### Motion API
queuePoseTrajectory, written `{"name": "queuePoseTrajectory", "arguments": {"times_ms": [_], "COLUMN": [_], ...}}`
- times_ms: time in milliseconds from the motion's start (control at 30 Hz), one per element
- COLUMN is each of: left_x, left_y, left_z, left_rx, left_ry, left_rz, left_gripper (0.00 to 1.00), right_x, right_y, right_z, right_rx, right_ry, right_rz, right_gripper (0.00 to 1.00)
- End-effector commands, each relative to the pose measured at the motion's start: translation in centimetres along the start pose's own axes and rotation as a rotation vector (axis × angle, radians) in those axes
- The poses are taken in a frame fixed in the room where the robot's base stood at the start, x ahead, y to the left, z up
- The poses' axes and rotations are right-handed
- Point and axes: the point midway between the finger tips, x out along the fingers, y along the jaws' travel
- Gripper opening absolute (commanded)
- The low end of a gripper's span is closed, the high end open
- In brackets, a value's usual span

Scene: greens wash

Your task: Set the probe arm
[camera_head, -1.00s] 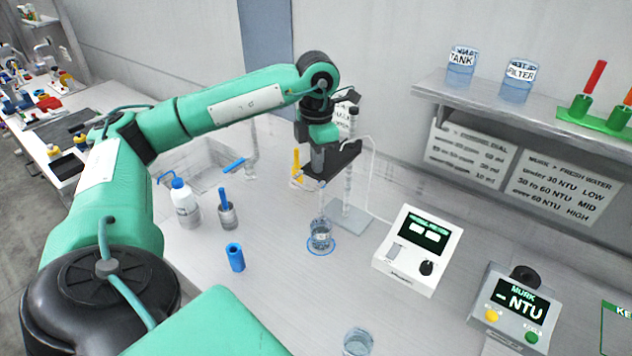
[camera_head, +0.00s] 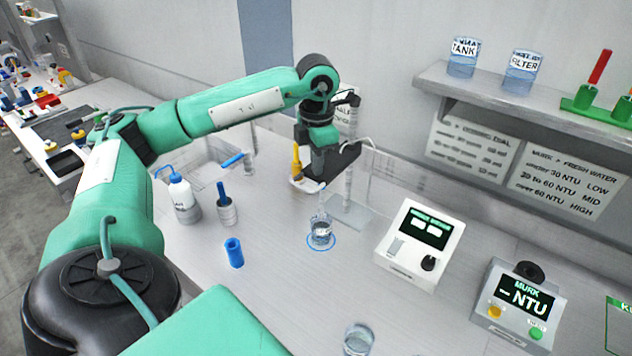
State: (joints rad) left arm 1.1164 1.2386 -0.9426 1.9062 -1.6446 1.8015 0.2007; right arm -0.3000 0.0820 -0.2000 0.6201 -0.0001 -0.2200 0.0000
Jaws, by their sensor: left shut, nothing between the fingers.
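The probe stand has a pale upright post (camera_head: 348,185) on a flat grey base (camera_head: 347,212). The probe arm itself is mostly hidden behind my left gripper. A thin clear probe (camera_head: 321,200) hangs below the gripper, over or in a small glass beaker of liquid (camera_head: 320,233); I cannot tell which. The beaker stands inside a blue ring on the table. My left gripper (camera_head: 318,180) is shut at the stand, in front of the post, above the beaker. I cannot tell whether it touches the probe arm. My right gripper is not in view.
A white meter (camera_head: 420,242) and a grey MURK NTU device (camera_head: 515,303) stand to the right. An empty glass (camera_head: 357,340) stands in front.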

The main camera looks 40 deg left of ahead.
Motion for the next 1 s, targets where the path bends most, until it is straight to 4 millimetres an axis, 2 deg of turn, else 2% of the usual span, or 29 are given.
{"name": "queuePoseTrajectory", "arguments": {"times_ms": [1000], "left_x": [2.7], "left_y": [0.0], "left_z": [0.0], "left_rx": [0.000], "left_ry": [0.001], "left_rz": [0.000], "left_gripper": [0.00], "right_x": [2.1], "right_y": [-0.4], "right_z": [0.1], "right_rx": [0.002], "right_ry": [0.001], "right_rz": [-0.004], "right_gripper": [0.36]}}
